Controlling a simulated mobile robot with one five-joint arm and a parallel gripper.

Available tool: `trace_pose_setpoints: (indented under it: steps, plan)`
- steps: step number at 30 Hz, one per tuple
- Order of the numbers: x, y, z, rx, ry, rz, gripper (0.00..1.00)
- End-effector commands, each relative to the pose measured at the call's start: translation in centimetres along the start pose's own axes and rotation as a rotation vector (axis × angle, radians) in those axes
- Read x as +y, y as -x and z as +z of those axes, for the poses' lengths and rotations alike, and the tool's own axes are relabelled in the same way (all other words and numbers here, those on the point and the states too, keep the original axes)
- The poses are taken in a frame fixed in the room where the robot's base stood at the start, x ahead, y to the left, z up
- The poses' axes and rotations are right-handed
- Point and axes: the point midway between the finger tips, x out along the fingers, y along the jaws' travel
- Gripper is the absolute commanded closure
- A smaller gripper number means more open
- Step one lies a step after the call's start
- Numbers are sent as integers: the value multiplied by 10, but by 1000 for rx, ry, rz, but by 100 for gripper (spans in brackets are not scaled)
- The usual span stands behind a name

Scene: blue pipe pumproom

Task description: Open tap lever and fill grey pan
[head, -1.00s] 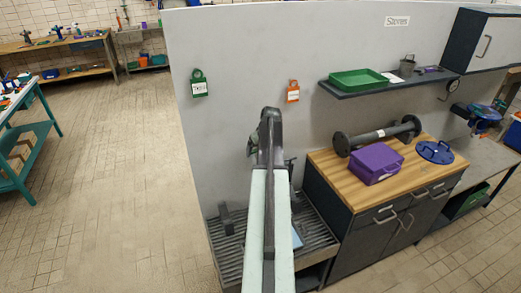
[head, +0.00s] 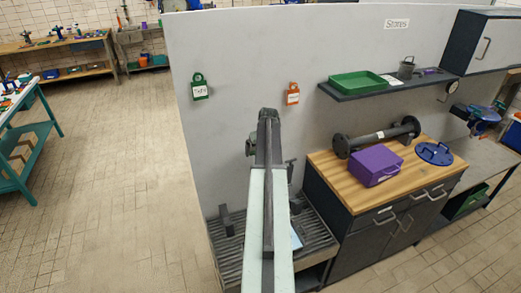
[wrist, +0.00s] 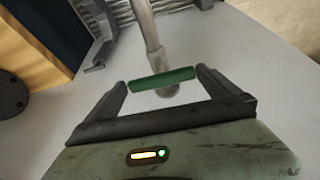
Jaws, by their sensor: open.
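In the wrist view my gripper (wrist: 161,82) is open. A green bar, the tap lever (wrist: 162,79), lies crosswise in the gap between its two fingertips, with a small gap showing at the ends; I cannot tell whether they touch. A grey pipe (wrist: 153,35) runs behind the lever, with a rounded end just below it. In the head view my arm reaches over a slatted grey drain (head: 228,262) towards the wall and hides the tap and lever. I cannot make out a grey pan for certain in either view.
Right of the drain stands a wood-topped cabinet (head: 335,176) with a purple box (head: 376,167), a grey flanged pipe (head: 378,136) and a blue disc (head: 434,153). A shelf above holds a green tray (head: 358,82) and a small grey vessel (head: 406,68).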

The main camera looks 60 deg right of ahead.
Motion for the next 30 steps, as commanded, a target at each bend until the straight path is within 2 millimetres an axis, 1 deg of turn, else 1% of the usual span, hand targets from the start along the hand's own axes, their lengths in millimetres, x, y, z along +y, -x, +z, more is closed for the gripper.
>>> trace_pose_setpoints:
  steps: [1,3,6,9,11,25,26,28,29,30]
  plan:
    - [0,17,-2,0,-1,0,0]
    - [0,31,-2,0,-1,0,0]
    - [1,51,-2,0,-2,1,0]
    - [1,63,-1,0,-2,1,0]
    - [1,65,0,0,-2,1,0]
    - [1,62,1,0,-1,0,0]
    - [-1,61,0,0,2,-1,0]
    - [-18,56,-4,0,22,-10,0]
    - [-31,52,-7,0,38,-16,0]
    - [-54,46,-11,0,66,-28,0]
